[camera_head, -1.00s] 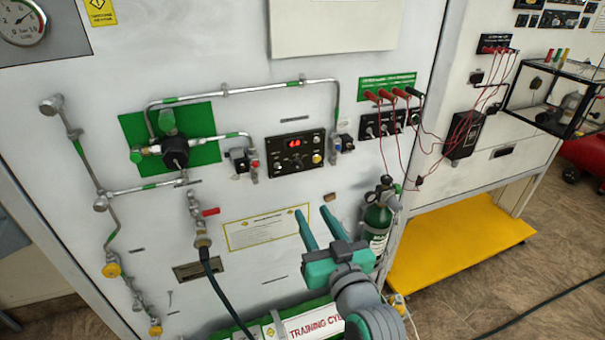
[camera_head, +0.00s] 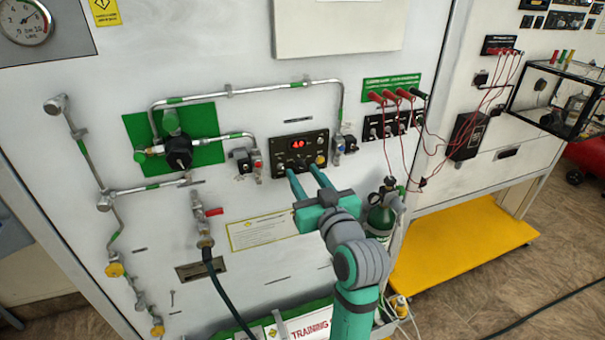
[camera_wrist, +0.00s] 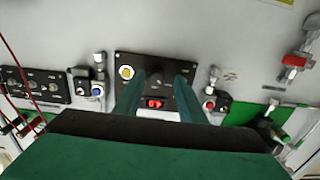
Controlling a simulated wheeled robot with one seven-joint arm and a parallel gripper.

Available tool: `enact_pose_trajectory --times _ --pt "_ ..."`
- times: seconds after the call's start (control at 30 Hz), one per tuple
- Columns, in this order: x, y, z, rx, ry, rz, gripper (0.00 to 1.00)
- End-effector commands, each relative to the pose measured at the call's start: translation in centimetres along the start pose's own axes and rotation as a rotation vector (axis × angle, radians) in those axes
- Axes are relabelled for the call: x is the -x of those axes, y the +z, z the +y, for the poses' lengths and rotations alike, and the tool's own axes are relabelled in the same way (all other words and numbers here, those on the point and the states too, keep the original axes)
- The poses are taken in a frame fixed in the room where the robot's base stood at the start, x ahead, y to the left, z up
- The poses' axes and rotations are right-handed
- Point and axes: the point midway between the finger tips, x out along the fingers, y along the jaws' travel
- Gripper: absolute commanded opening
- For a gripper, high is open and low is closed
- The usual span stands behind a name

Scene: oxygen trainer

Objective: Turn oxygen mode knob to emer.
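The oxygen control panel (camera_head: 280,148) is a small black plate on the white wall, with a red lit display (camera_head: 299,144) and a yellow button (camera_head: 320,160). My gripper (camera_head: 303,169) is open and empty, its two teal fingers pointing at the panel's lower part. In the wrist view the panel (camera_wrist: 125,62) appears turned over, with the display (camera_wrist: 154,103) low. There a dark knob (camera_wrist: 157,79) shows between the fingertips, beside the yellow button (camera_wrist: 126,72). The knob's labels and setting are too small to read. I cannot tell whether the fingers touch anything.
Metal pipes (camera_head: 245,90) run above and left of the panel. Small valve blocks flank it, one at left (camera_head: 243,162). Red leads (camera_head: 390,97) hang from sockets at right. A green cylinder (camera_head: 380,217) stands below right, near my arm.

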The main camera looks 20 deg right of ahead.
Motion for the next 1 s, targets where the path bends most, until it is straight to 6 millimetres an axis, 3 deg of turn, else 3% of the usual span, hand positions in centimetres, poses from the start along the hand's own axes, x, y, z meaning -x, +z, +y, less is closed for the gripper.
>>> enact_pose_trajectory --times 0.47,0.63,1.0 --pt "-1.4 0.0 -0.1 0.001 -0.002 0.001 0.37" --pt "-1.5 0.0 -0.2 0.0 -0.003 0.001 0.0" --pt "-1.5 0.0 -0.2 -0.039 -0.003 0.001 0.0"
